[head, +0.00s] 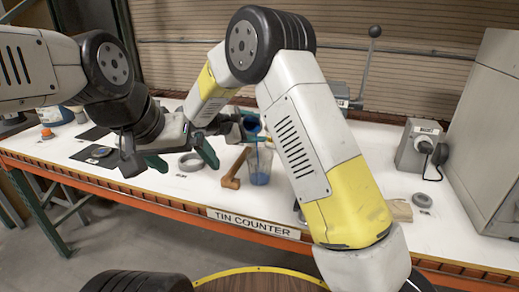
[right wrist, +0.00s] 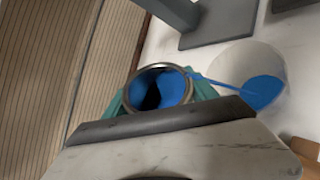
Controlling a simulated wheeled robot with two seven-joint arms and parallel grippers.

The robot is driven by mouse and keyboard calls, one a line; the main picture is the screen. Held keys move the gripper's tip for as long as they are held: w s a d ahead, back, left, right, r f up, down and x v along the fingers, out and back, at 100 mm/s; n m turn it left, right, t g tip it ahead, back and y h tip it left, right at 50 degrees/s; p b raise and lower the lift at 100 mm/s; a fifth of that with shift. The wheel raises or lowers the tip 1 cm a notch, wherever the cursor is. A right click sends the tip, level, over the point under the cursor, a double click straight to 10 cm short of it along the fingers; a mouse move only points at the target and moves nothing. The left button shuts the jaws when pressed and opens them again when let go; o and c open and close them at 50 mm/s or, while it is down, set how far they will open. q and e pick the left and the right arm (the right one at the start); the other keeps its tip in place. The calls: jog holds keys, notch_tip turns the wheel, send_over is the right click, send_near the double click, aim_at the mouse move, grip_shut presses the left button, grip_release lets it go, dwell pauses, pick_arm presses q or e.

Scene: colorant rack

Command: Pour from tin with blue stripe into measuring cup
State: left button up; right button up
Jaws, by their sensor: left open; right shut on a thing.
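My right gripper (head: 240,126) is shut on a tin (head: 252,123) with blue paint inside, held tilted above the counter. In the right wrist view the tin's open mouth (right wrist: 160,88) sits between teal fingers, and a thin blue stream runs from its rim toward the measuring cup (right wrist: 243,62). No stripe on the tin can be made out. The clear measuring cup (head: 259,157) stands upright on the counter, below the tin, with blue paint (head: 260,178) in its bottom. My left gripper (head: 181,158) is open and empty, left of the cup.
A wooden mallet (head: 234,169) lies just left of the cup. A dark mat with a round lid (head: 99,152) is further left. A grey socket box (head: 418,145) and a wood block (head: 399,210) are at right.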

jog(key=shift+f, duration=0.1)
dwell(0.3)
jog(key=shift+r+m+t, duration=0.3)
jog(key=shift+m+t, duration=0.2)
jog(key=shift+m, duration=0.2)
jog(key=shift+r+m+t, duration=0.3)
jog(key=shift+m+t, duration=0.2)
jog(key=shift+m, duration=0.2)
dwell(2.8)
jog(key=shift+s+d+f+m+t+y+p, duration=0.1)
jog(key=shift+s+f+m+t+y+p, duration=0.15)
jog(key=shift+f+m+t+p, duration=0.3)
dwell(1.9)
jog(key=shift+w+r+g, duration=0.15)
jog(key=shift+r+g, duration=0.2)
jog(key=shift+r, duration=0.05)
jog(key=shift+w+r+n+g, duration=0.1)
jog(key=shift+r+n+g, duration=0.1)
jog(key=shift+n+g, duration=0.4)
jog(key=shift+f+n, duration=0.35)
jog(key=shift+n, duration=0.3)
